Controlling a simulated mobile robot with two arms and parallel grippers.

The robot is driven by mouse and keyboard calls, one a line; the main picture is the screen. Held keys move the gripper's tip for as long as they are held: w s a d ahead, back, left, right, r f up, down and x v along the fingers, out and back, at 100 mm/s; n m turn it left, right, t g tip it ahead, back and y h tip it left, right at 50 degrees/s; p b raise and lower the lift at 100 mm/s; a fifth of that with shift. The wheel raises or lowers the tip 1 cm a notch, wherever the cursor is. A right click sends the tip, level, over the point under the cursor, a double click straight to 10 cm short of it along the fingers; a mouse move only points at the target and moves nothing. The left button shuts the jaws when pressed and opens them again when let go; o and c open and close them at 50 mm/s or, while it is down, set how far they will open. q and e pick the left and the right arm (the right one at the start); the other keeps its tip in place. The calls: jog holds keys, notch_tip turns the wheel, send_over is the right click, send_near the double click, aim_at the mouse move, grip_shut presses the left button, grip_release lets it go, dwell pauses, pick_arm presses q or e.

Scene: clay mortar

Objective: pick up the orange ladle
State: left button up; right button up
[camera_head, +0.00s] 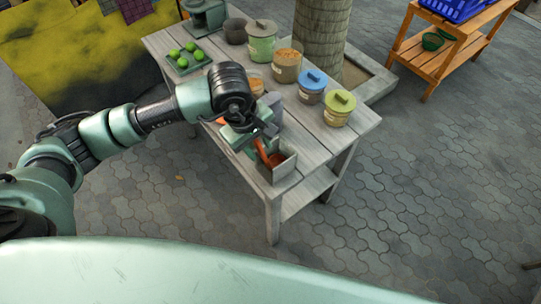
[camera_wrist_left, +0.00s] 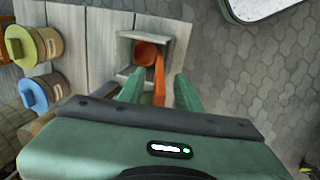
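The orange ladle (camera_head: 262,149) stands in a small grey open box (camera_head: 289,164) at the near corner of the wooden table. In the left wrist view, the ladle's round bowl (camera_wrist_left: 146,54) lies inside the box (camera_wrist_left: 123,57), and its handle comes out toward my gripper. My left gripper (camera_wrist_left: 160,78) is open, with one green finger on each side of the handle and visible gaps between. In the head view, my left gripper (camera_head: 258,138) is above the box and partly hides the ladle. My right gripper is not in view.
A blue-lidded jar (camera_head: 312,87) and a green-lidded jar (camera_head: 341,107) stand along the table's right side. More containers and a tray of green fruit (camera_head: 185,59) are farther back. A tree trunk (camera_head: 320,35) rises behind.

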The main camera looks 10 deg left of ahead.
pick_arm(q)
jog(key=shift+x, duration=1.4)
jog(key=shift+d, duration=0.1)
grip_shut()
